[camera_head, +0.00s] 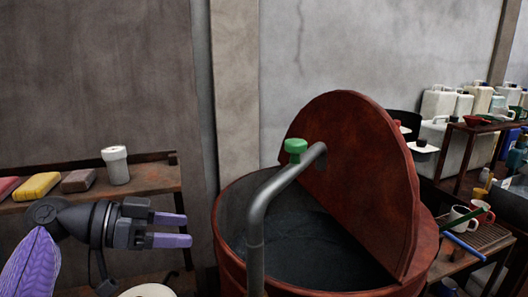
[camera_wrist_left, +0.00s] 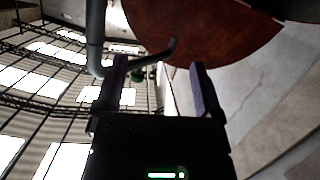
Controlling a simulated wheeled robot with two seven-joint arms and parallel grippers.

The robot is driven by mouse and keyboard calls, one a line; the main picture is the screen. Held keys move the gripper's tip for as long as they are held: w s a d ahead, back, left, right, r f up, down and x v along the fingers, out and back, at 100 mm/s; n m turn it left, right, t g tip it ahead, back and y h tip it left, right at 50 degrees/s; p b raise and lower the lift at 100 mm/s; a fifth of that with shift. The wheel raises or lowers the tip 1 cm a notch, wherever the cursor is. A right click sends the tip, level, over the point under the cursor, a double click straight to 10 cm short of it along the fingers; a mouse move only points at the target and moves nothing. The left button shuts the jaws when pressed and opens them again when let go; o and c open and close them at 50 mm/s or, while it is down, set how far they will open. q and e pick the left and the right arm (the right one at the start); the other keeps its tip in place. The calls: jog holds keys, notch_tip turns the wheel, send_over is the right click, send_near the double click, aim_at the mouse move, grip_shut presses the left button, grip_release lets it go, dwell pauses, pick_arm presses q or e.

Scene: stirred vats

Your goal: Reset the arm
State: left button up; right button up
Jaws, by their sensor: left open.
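My left gripper (camera_head: 172,229) comes in from the left in the head view, its two purple fingers pointing right. It is open and empty, in front of the wooden shelf and left of the vat. In the left wrist view the gripper (camera_wrist_left: 158,85) also shows its fingers apart with nothing between them. The wrist view looks upward past the fingers to the vat's red lid, a grey pipe and roof windows. My right gripper is not in view.
A rusty red vat (camera_head: 232,262) with dark contents stands in the middle, its half lid (camera_head: 355,180) raised. A grey pipe (camera_head: 262,215) with a green knob (camera_head: 296,146) rises at its front. A shelf (camera_head: 150,178) holds a white jar (camera_head: 116,165) and bricks. Mugs and canisters crowd the right.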

pick_arm(q)
jog(key=s+d+f+n+g+y, duration=0.15)
jog(key=s+f+y, duration=0.3)
jog(key=f, duration=0.65)
jog(key=s+d+f+n+y, duration=0.25)
jog(key=s+f, duration=0.35)
jog(key=f, duration=0.5)
jog(key=s+a+f+n+y, duration=0.2)
jog(key=s+f+n+y, duration=0.1)
jog(key=s, duration=0.5)
jog(key=s+a+f+n+y, duration=0.2)
jog(key=s+n+y, duration=0.1)
jog(key=s, duration=0.4)
jog(key=s+a+f+g, duration=0.1)
jog(key=s+f, duration=0.1)
jog(key=f, duration=0.8)
jog(key=s+f+g, duration=0.1)
jog(key=s+f, duration=0.1)
jog(key=f, duration=0.7)
jog(key=s+a+f+y, duration=0.1)
jog(key=s+a+f, duration=0.2)
jog(key=s+f, duration=0.6)
jog(key=s+g, duration=0.1)
jog(key=s, duration=0.2)
jog(key=shift+f, duration=0.25)
